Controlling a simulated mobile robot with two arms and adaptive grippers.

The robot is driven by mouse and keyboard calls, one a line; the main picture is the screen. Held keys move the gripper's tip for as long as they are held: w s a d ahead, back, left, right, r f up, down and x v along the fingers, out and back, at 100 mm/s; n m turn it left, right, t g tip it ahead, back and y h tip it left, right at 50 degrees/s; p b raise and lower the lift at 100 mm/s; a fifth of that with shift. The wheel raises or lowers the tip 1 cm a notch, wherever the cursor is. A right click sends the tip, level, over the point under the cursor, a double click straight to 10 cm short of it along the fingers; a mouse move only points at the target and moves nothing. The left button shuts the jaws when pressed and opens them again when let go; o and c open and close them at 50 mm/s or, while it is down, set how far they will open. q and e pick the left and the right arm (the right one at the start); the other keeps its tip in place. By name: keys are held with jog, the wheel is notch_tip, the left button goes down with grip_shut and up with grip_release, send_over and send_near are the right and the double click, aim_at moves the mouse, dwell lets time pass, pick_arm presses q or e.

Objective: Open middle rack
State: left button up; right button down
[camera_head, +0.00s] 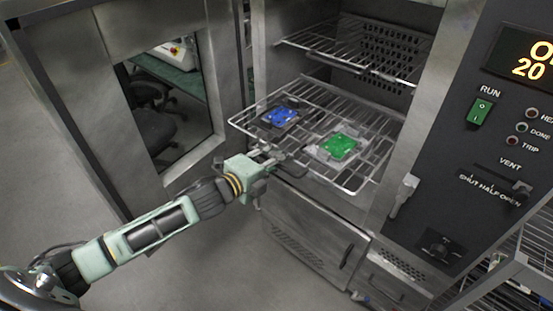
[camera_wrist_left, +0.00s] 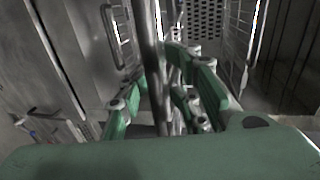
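The middle rack (camera_head: 368,180) is a wire shelf sticking out of the open oven chamber. A blue board (camera_head: 281,116) and a green board (camera_head: 339,145) lie on it in dark and pale holders. My left gripper (camera_head: 272,156) is at the rack's front rail, near its middle. In the left wrist view, the green fingers (camera_wrist_left: 156,72) stand on either side of a metal bar (camera_wrist_left: 157,100) of the rack and appear closed on it. The exact contact is partly hidden. My right gripper is not in view.
An upper rack (camera_head: 345,50) sits inside the chamber. The oven door (camera_head: 85,100) with its window stands open at left. A control panel (camera_head: 490,150) is at right, and a closed lower compartment (camera_head: 315,235) is below. The floor (camera_head: 215,260) in front is clear.

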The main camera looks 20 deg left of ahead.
pick_arm(q)
jog(key=v, duration=1.2)
jog(key=shift+w+f, duration=0.1)
dwell(0.5)
